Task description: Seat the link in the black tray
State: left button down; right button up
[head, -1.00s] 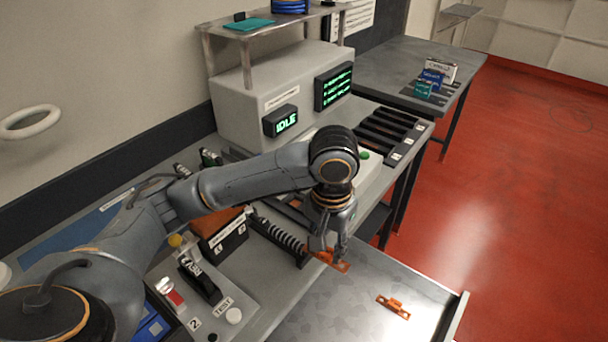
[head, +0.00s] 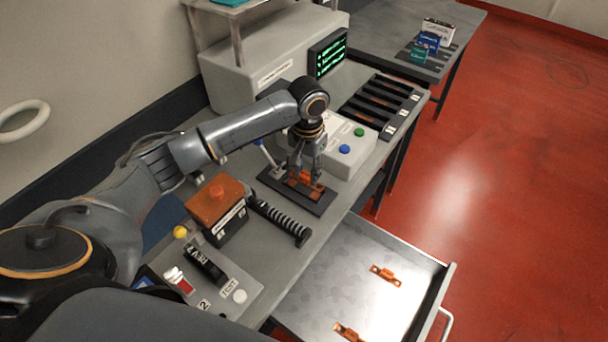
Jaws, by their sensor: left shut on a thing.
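My left gripper (head: 304,181) points down over the black tray (head: 318,207), a dark flat plate on the bench. It is shut on an orange link (head: 311,185), partly hidden by the fingers. The link is at or just above the tray's surface; I cannot tell whether it touches. Two more orange links lie in the open metal drawer, one in the middle (head: 385,274) and one near the bottom edge (head: 347,332). My right gripper is not in view.
A grey box with green and blue buttons (head: 343,149) stands right behind the tray. A coiled black part (head: 280,220) and an orange-topped box (head: 216,205) stand to its left. A slotted black rack (head: 384,107) is farther back. The open drawer (head: 322,277) juts out in front.

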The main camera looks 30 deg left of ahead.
aim_at(304, 188)
pick_arm(q)
jog(key=shift+w+a+f, duration=0.35)
jog(key=shift+a+f, duration=0.1)
jog(key=shift+f, duration=0.2)
jog(key=f, duration=0.3)
jog(key=shift+w+a+p, duration=0.1)
jog(key=shift+a+p, duration=0.15)
jog(key=shift+p, duration=0.1)
jog(key=shift+f, duration=0.4)
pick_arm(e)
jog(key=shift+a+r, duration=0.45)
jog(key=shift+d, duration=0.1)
pick_arm(q)
jog(key=c, duration=0.9)
grip_release()
jog(key=shift+f, duration=0.1)
jog(key=shift+c, duration=0.2)
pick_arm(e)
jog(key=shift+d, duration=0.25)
